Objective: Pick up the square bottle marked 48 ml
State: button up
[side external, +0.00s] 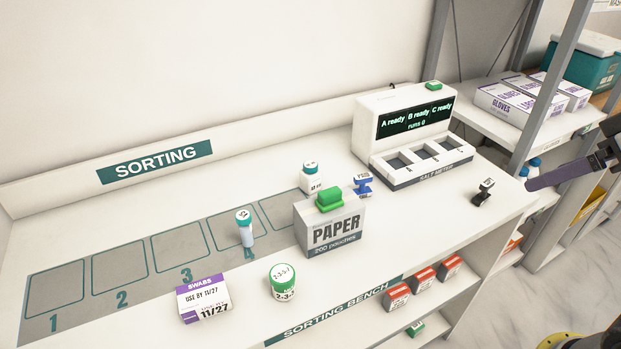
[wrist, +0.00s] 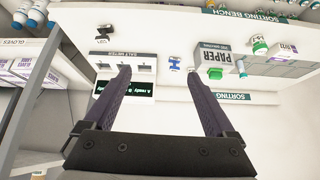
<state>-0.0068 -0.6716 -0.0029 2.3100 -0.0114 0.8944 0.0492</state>
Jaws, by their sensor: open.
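A small white square-looking bottle (side external: 312,184) with a green-and-white cap stands upright on the bench, behind the PAPER box (side external: 335,232). Its label has dark print too small to read surely, and the box hides a little of its lower part. My gripper (wrist: 158,73) is open and empty, its two dark purple fingers spread wide in the wrist view. In the side view a finger enters at the right edge, well right of the bottle and above the bench's right end. In the wrist view I cannot clearly make out the bottle.
A green block lies on the PAPER box. A blue stamp (side external: 362,186), salt meter (side external: 415,140) and black stamp (side external: 483,193) stand to the right. A round green-capped bottle (side external: 283,284), a slim tube (side external: 246,230) and a swabs box (side external: 204,299) stand left.

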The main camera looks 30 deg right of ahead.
jog(key=w+r, duration=0.5)
jog(key=w, duration=0.2)
jog(key=n+g+y, duration=0.1)
jog(key=n+g, duration=0.1)
jog(key=g, duration=0.1)
send_over(311, 175)
jog(key=s, duration=0.3)
notch_tip(311, 175, down, 18)
jog(key=x, duration=0.4)
jog(key=d+x, duration=0.1)
jog(key=x, duration=0.1)
jog(key=shift+w+f, duration=0.2)
jog(key=shift+f, duration=0.2)
jog(key=shift+t, duration=0.3)
jog(key=shift+x, duration=2.85)
jog(key=shift+s+d, duration=0.1)
jog(key=shift+d, duration=0.15)
